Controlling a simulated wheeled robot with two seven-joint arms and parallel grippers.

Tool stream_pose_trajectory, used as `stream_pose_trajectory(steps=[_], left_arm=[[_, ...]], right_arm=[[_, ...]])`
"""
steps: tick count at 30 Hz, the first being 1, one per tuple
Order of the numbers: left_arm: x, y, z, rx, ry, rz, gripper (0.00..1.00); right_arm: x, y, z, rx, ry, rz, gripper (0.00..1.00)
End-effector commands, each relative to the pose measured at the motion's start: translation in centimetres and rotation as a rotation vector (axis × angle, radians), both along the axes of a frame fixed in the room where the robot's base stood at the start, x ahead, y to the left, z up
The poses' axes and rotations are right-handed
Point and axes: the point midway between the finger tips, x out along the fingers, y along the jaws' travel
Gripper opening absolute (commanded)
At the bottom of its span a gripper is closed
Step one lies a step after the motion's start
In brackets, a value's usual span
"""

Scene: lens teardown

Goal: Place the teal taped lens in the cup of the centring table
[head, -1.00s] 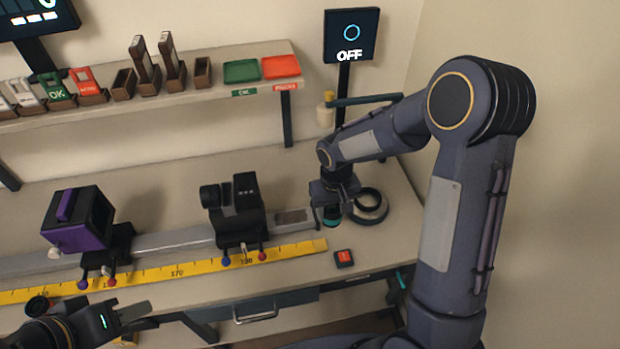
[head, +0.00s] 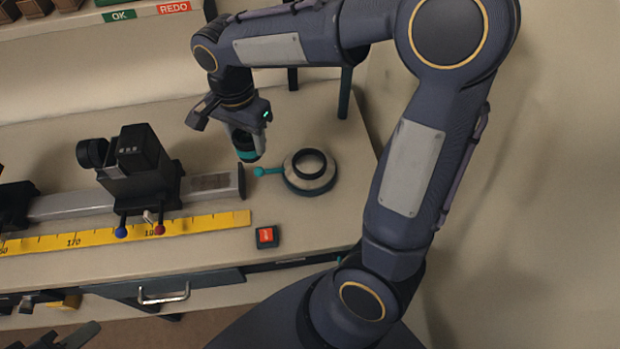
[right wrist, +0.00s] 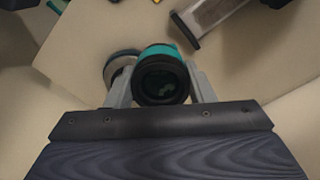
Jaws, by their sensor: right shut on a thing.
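The teal taped lens (head: 248,155) is a short dark barrel with a teal band. My right gripper (head: 243,138) is shut on it and holds it just left of the centring table (head: 310,185). In the right wrist view the lens (right wrist: 160,80) sits between the two grey fingers, its dark round end facing the camera. The centring table is a round grey base with a black ring-shaped cup (head: 310,163) and a teal lever (head: 268,171) on its left. In the right wrist view it is partly hidden behind the lens. My left gripper (head: 78,336) is only partly in view at the bottom left.
The rail (head: 215,183) with a black carriage (head: 140,165) ends close to the left of the centring table. A yellow ruler (head: 190,225) runs along its front. A small box with a red button (head: 265,236) stands in front. The bench right of the table is narrow.

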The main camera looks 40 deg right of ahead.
Motion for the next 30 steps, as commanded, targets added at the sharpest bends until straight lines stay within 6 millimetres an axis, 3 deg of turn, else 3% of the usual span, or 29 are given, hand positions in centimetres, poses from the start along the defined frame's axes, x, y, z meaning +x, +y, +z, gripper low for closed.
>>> stream_pose_trajectory(steps=[2, 8, 19, 24, 30], left_arm=[[0.0, 0.0, -1.5, 0.000, -0.001, 0.000, 0.36], [0.0, 0.0, -1.8, 0.000, -0.001, 0.000, 0.36], [0.0, 0.0, -1.0, 0.000, -0.001, 0.000, 0.36], [0.0, 0.0, -1.1, 0.000, -0.001, 0.000, 0.36], [0.0, 0.0, -1.1, 0.000, -0.001, 0.000, 0.36]], right_arm=[[-0.5, 0.1, -0.3, 0.002, -0.004, -0.078, 0.22], [-1.2, -1.0, -0.1, 0.002, 0.001, -0.168, 0.22], [-2.4, -9.5, -4.2, 0.000, 0.006, -0.170, 0.22], [-2.6, -11.8, -7.3, 0.002, 0.005, -0.168, 0.22], [-2.6, -13.0, -8.8, 0.002, 0.001, -0.163, 0.22]])
